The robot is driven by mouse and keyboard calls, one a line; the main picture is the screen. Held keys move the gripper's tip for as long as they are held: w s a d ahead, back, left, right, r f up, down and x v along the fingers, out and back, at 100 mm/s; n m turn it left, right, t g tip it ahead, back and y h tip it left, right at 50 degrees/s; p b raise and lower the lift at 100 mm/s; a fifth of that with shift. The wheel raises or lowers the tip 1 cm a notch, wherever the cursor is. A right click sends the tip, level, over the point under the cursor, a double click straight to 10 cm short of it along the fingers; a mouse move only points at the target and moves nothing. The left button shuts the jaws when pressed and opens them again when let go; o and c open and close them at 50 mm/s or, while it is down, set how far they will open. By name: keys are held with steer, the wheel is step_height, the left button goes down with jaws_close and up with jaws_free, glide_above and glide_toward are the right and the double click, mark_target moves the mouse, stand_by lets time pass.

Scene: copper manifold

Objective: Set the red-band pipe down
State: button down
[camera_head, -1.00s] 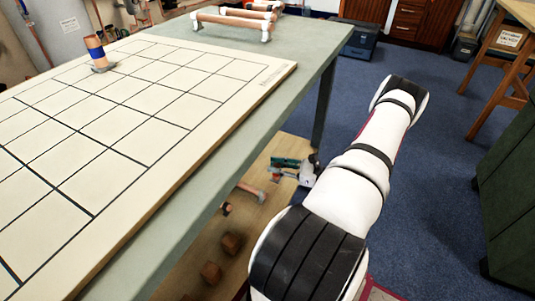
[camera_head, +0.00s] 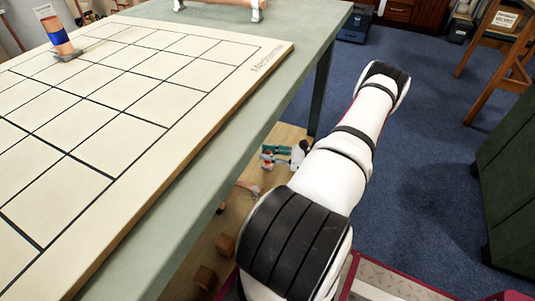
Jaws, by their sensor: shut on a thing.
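No red-banded pipe shows in this view. My gripper is not in view either. Only the white and black links of my arm show, reaching from the bottom centre up to the right, beside the table and over the blue floor. A short copper pipe with a blue band (camera_head: 60,36) stands upright, leaning slightly, in a grey foot at the far left of the gridded board (camera_head: 130,127).
The board lies on a grey-green table (camera_head: 222,150). A copper pipe piece with white ends (camera_head: 257,11) is at its back edge. A lower wooden shelf (camera_head: 228,212) holds tools and wooden blocks. A dark green cabinet (camera_head: 508,190) stands right; blue floor between is clear.

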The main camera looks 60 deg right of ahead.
steer(key=c, duration=1.4)
jaws_free()
steer(key=shift+f, duration=0.15)
steer(key=shift+s, duration=0.2)
steer(key=v, duration=1.1)
steer(key=shift+s, duration=0.25)
steer(key=shift+d, duration=0.1)
